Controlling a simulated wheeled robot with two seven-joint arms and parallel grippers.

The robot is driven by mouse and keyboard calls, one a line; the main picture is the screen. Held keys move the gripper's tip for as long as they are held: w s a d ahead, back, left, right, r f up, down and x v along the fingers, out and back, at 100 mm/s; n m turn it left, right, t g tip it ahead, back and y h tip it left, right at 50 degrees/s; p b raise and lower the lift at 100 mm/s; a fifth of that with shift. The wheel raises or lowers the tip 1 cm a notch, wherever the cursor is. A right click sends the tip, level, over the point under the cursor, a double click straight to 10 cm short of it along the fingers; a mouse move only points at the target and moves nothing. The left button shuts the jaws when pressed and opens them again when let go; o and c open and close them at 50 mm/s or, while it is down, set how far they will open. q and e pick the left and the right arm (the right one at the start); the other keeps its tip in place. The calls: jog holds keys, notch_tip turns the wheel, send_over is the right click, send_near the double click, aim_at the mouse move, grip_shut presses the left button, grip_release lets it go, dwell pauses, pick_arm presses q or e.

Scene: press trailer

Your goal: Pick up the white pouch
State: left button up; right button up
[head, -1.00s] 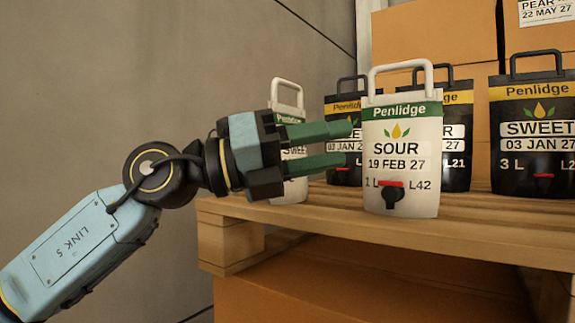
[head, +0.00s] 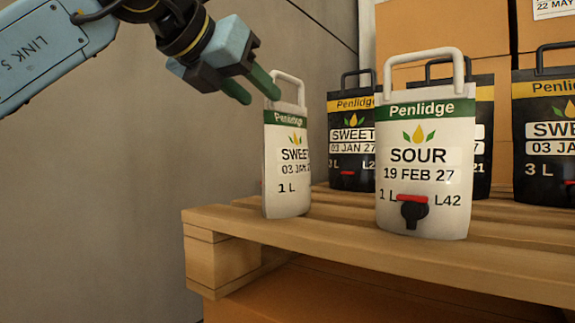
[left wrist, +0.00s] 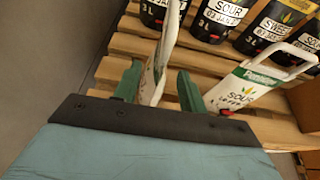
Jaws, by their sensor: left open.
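Two white pouches with green bands stand upright on the pallet. The left one (head: 286,185), marked SWEET 03 JAN 27, 1 L, is turned partly sideways, with a white loop handle on top. The nearer one (head: 424,165), marked SOUR 19 FEB 27, 1 L, has a black tap with a red tab. My left gripper (head: 258,93) is open and empty, slanting downward at the upper left of the SWEET pouch, its fingertips near the handle. In the left wrist view the SWEET pouch (left wrist: 153,80) appears nearly edge-on between the green fingers (left wrist: 158,86); contact cannot be told. My right gripper is not in view.
Black pouches with yellow bands (head: 350,140) stand behind the white ones and at the right (head: 545,135). Cardboard boxes (head: 430,25) rise behind them. The wooden pallet (head: 330,237) has its corner at the left. Space left of it is free, before a grey wall (head: 100,200).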

aim_at(289, 126)
pick_arm(q)
jog(key=p+x, duration=0.1)
jog(key=x, duration=0.2)
jog(key=p+x, duration=0.1)
jog(key=x, duration=0.3)
jog(key=shift+s+f+p, duration=0.2)
jog(key=shift+s+p, duration=0.05)
jog(key=shift+p, duration=0.1)
jog(key=shift+w+d+f, duration=0.25)
jog(key=shift+w, duration=0.05)
jog(key=shift+a, duration=0.1)
jog(key=shift+c, duration=0.2)
grip_shut()
dwell(0.4)
jog(key=shift+r, duration=0.25)
